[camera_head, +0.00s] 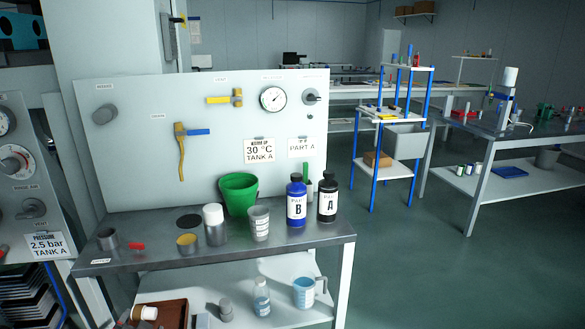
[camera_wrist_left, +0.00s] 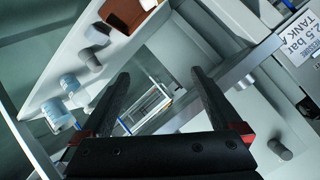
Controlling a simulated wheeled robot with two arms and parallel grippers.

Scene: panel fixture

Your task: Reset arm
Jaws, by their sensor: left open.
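My left gripper (camera_wrist_left: 160,78) shows in the left wrist view with its two dark fingers spread apart and nothing between them. Neither arm shows in the head view, and my right gripper is in no view. The wrist picture is strongly tilted. Beyond the fingers it shows the lower shelf (camera_wrist_left: 55,88) of the panel bench, and the "2.5 bar TANK A" label (camera_wrist_left: 296,35) at the upper right. A grey knob (camera_wrist_left: 280,149) is right of the fingers. I cannot tell the exact distance from the fingers to these things.
The bench top (camera_head: 305,240) carries a green bucket (camera_head: 239,194), blue bottle B (camera_head: 296,205), black bottle A (camera_head: 328,203) and several cups. The panel (camera_head: 225,140) stands behind. A gauge panel (camera_head: 20,185) is at left. Open floor (camera_head: 420,270) lies at right.

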